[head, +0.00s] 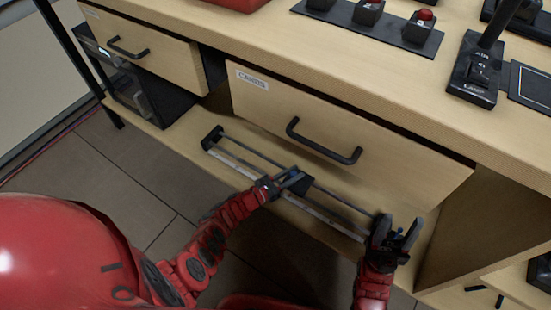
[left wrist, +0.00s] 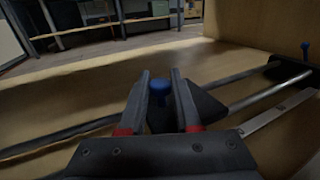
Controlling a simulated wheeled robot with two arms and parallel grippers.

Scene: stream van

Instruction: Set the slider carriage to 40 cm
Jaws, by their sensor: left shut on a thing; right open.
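The slider is a pair of dark rails on the low shelf, with black end blocks; its left end block (head: 212,138) is clear in the head view. A pale scale strip (head: 233,163) runs along its front; its marks are too small to read. The black carriage (head: 300,184) sits around mid-rail. My left gripper (head: 290,178) is shut on the carriage's blue knob, which stands between the fingers in the left wrist view (left wrist: 160,88). The black carriage body (left wrist: 205,106) shows just right of it. My right gripper (head: 396,236) is open at the rail's right end, partly hiding that end block.
A drawer with a black handle (head: 322,142) hangs above the slider, close over my grippers. A small blue knob (left wrist: 305,46) stands at one rail end in the left wrist view. Tiled floor (head: 125,190) lies open in front of the shelf.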

